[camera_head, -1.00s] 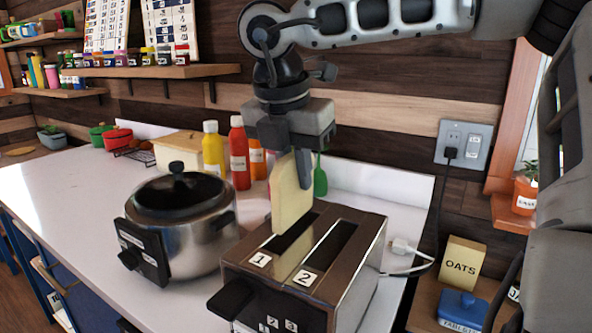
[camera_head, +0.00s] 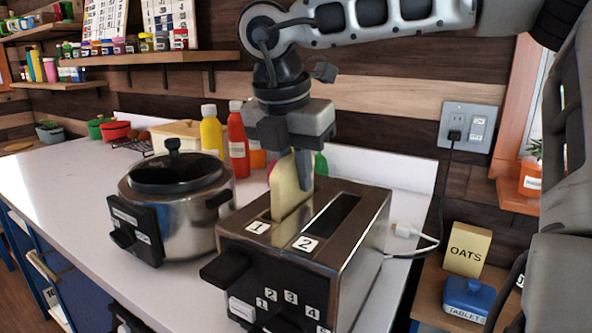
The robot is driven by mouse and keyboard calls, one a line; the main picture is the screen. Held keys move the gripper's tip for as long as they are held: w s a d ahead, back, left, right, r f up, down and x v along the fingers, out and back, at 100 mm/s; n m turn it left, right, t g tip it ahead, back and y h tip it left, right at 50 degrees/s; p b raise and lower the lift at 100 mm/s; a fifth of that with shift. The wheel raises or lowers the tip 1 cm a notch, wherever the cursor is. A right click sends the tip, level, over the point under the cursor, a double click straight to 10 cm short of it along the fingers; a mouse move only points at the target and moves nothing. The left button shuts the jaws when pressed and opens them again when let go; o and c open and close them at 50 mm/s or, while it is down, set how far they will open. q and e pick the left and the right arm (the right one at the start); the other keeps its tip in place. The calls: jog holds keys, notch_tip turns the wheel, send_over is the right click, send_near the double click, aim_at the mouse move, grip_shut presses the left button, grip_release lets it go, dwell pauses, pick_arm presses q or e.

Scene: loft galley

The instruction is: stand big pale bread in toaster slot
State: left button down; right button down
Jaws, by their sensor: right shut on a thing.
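The big pale bread (camera_head: 286,188) is upright with its lower part inside slot 1 of the toaster (camera_head: 354,246); its upper part stands above the slot. My right gripper (camera_head: 303,172) is shut on the top of the bread, directly over the toaster. The toaster is a metal box with two long slots labelled 1 and 2. Slot 2 (camera_head: 335,213) is empty. The toaster's dark lever (camera_head: 226,268) sticks out at its front left. The bread's lower edge is hidden in the slot. My left gripper is not in view.
A silver cooker with a black lid (camera_head: 177,205) stands close to the toaster's left. Yellow (camera_head: 211,132) and red (camera_head: 238,142) bottles stand behind. A white cord (camera_head: 410,233) lies right of the toaster. The counter (camera_head: 60,185) is clear at left.

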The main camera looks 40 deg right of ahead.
jog(key=c, duration=1.3)
grip_release()
jog(key=shift+c, duration=0.2)
jog(key=p+v, duration=0.2)
jog(key=v, duration=1.4)
jog(key=shift+a+f, duration=0.1)
